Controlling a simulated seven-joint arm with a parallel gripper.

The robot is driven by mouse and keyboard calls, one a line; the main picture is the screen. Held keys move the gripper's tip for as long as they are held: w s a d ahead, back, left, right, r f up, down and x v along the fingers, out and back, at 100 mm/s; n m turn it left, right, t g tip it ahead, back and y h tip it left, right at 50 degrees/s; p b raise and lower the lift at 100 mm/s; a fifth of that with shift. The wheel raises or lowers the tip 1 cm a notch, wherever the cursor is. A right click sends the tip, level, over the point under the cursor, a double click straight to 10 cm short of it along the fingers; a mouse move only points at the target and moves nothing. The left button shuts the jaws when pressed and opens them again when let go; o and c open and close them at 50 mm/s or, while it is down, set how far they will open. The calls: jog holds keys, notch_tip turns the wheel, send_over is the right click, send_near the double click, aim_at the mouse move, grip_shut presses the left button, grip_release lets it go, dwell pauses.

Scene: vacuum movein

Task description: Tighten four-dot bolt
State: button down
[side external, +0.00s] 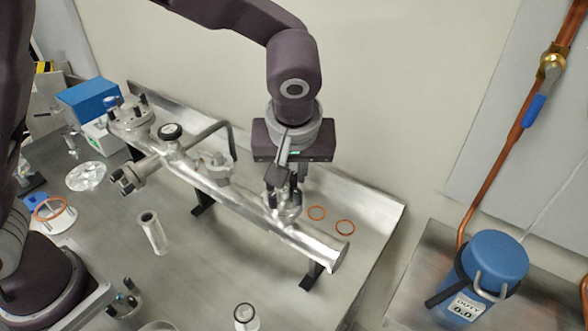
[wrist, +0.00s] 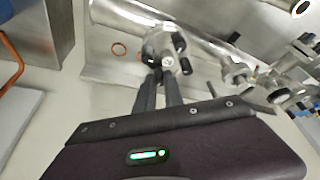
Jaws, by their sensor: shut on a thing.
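My gripper (side external: 284,186) points down at a flange (side external: 281,209) with bolts near the right end of the silver manifold tube (side external: 235,193). In the wrist view my gripper's fingertips (wrist: 160,74) are close together at the near side of the same flange (wrist: 166,45). They are shut on a dark bolt (wrist: 149,60) at its edge, which they partly hide. Other dark bolts (wrist: 180,40) show around the flange. The dots on the bolts are too small to read, so I cannot tell which is the four-dot bolt.
Two copper rings (side external: 317,212) lie behind the tube's right end. A bent metal handle (side external: 215,133) rises left of my gripper. More flanged ports (side external: 127,180) stand further left. A blue pump (side external: 492,265) stands at the right. The front middle of the table (side external: 200,275) is mostly clear.

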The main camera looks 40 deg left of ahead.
jog(key=m+h, duration=0.1)
jog(key=m, duration=0.3)
jog(key=m+h, duration=0.1)
jog(key=m, duration=0.2)
jog(key=shift+a+t+h, duration=0.25)
jog(key=shift+t+h, duration=0.05)
jog(key=shift+t, duration=0.1)
jog(key=m+h, duration=0.1)
jog(key=m, duration=0.2)
jog(key=m+h, duration=0.1)
jog(key=m, duration=0.2)
jog(key=shift+a+m+g+h, duration=0.15)
jog(key=shift+m+g+h, duration=0.15)
jog(key=shift+g, duration=0.1)
jog(key=c, duration=1.7)
grip_release()
jog(key=v, duration=0.7)
jog(key=shift+r, duration=0.1)
